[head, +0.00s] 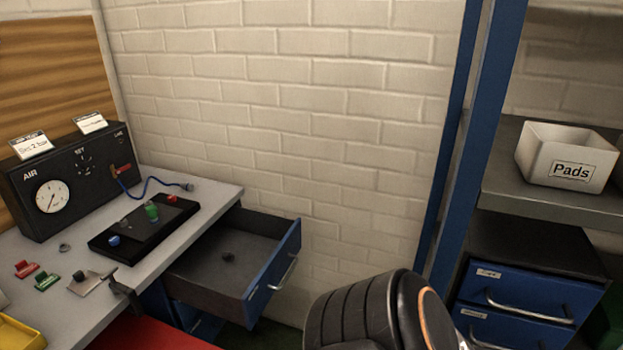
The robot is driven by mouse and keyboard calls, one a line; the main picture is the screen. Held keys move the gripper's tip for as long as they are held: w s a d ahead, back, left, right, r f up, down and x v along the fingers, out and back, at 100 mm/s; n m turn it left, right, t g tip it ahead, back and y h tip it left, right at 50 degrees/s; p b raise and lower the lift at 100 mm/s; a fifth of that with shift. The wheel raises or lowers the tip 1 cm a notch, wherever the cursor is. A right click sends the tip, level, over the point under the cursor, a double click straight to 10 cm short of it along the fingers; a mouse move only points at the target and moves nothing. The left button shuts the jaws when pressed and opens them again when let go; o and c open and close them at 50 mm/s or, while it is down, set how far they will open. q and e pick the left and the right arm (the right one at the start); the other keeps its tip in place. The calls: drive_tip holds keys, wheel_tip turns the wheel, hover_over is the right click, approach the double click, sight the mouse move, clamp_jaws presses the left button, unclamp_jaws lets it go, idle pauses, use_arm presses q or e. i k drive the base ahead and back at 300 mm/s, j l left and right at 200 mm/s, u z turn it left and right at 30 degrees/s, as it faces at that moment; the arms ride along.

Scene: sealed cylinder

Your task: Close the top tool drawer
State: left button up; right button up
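A drawer with a blue front (275,272) and a metal bar handle (285,272) stands pulled out from under the workbench at the left. Its grey inside is visible, with a small dark round object (228,257) on its floor. The label on its front is too small to read. Part of another blue front shows below it, mostly hidden. Neither of my grippers is in view. A black arm link of mine with an orange ring fills the bottom middle, right of the open drawer and apart from it in the picture.
The workbench top (215,205) holds a black AIR gauge box (75,175), a black tray (145,225) and small parts. At the right, a cabinet (530,290) has shut blue drawers. A white Pads bin (567,158) sits on a shelf behind a blue post (480,120).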

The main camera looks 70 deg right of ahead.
sight(263, 247)
drive_tip(key=z, duration=2.15)
drive_tip(key=i+j+u, duration=0.15)
drive_tip(key=u, duration=0.15)
drive_tip(key=i+j+u, duration=0.2)
drive_tip(key=u, duration=0.15)
drive_tip(key=j, duration=0.1)
